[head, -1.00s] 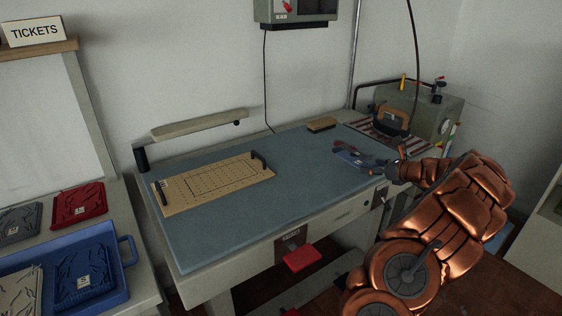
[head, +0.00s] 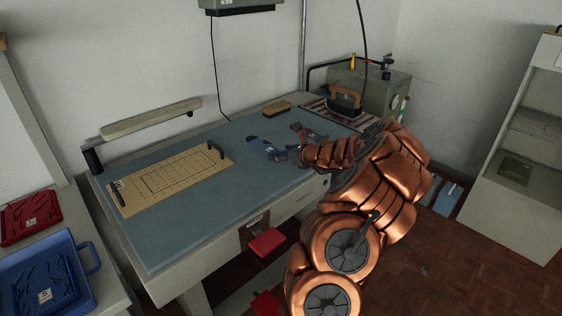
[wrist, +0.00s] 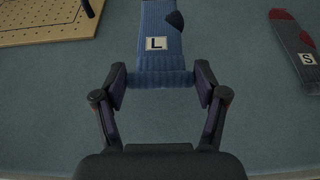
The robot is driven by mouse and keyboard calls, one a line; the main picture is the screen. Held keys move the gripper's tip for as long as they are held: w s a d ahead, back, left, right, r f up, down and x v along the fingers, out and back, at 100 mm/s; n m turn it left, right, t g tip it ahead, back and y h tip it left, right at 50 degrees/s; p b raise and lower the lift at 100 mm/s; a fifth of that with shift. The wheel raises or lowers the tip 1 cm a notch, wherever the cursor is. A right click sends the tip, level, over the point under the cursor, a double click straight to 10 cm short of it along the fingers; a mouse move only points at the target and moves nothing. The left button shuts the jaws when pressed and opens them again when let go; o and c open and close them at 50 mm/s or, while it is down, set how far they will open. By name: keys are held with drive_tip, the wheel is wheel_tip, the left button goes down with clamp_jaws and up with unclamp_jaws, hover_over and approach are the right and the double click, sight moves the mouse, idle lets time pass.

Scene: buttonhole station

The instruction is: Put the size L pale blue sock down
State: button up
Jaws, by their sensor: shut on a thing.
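The blue size L sock (wrist: 160,40), with a white L label and a dark patch, shows in the wrist view. Its cuff is between the two fingers of my gripper (wrist: 160,82), which are shut on it. In the head view the sock (head: 268,149) is over the blue-grey table top (head: 190,215), left of my gripper (head: 294,153). I cannot tell whether it touches the table top.
A grey and dark red size S sock (wrist: 295,38) lies just right of the L sock. A pegboard (head: 170,180) lies to the left. A brush-like block (head: 277,108) and an iron (head: 345,98) stand behind. The table's front middle is clear.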

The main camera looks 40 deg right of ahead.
sight(282, 167)
drive_tip(key=shift+a+f+p, duration=0.1)
drive_tip(key=shift+f+p, duration=0.25)
drive_tip(key=shift+f, duration=1.45)
drive_tip(key=shift+f, duration=0.1)
drive_tip(key=o, duration=0.9)
drive_tip(key=shift+o, duration=0.2)
